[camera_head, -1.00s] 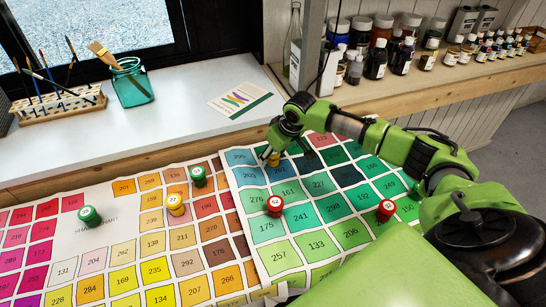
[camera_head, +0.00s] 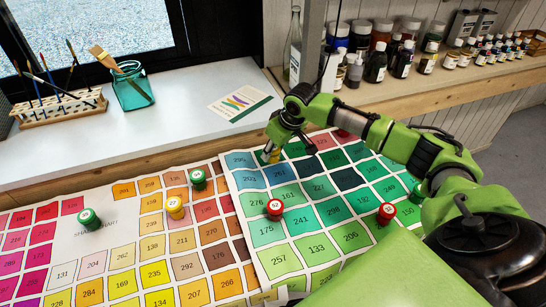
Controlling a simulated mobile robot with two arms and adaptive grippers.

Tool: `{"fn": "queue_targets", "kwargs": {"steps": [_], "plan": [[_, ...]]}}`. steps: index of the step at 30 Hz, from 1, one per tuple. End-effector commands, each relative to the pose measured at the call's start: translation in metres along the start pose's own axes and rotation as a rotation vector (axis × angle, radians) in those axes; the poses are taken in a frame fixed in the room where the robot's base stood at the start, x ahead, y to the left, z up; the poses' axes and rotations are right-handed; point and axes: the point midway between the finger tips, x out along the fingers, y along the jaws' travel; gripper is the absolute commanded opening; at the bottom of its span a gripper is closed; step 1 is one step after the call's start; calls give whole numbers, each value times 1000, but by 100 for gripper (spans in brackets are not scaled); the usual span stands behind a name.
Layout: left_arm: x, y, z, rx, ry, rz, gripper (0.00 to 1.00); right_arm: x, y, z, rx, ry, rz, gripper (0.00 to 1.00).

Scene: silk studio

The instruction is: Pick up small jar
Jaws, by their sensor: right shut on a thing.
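Several small jars with coloured, numbered lids stand on the colour charts. My right gripper (camera_head: 270,154) is at the back-left corner of the right chart, pointing down. It is shut on a small yellow jar (camera_head: 273,157), which its fingers partly hide. I cannot tell whether this jar touches the chart. Two red jars (camera_head: 275,207) (camera_head: 386,212) stand on the right chart. A yellow jar (camera_head: 175,206) and two green jars (camera_head: 198,180) (camera_head: 90,219) stand on the left chart. My left gripper is not in view.
Another red lid (camera_head: 342,133) and a green one (camera_head: 417,194) show beside my right arm. Behind are a brush rack (camera_head: 60,110), a teal glass jar (camera_head: 131,88) and a card (camera_head: 243,103) on the white sill. A wooden shelf (camera_head: 400,95) holds several bottles. The middle of the sill is clear.

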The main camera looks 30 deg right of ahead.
Motion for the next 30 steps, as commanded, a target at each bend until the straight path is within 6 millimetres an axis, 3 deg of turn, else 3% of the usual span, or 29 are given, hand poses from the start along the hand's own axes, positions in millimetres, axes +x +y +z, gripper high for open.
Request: {"fn": "queue_targets", "kwargs": {"steps": [9,15,21,30], "plan": [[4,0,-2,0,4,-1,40,-77,-22,22,-5,2,4,8],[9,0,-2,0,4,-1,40,-105,-40,52,-4,-1,3,8],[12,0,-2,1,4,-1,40,-127,-53,70,-2,-1,2,8],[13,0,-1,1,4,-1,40,-139,-60,80,0,-1,1,8]]}}
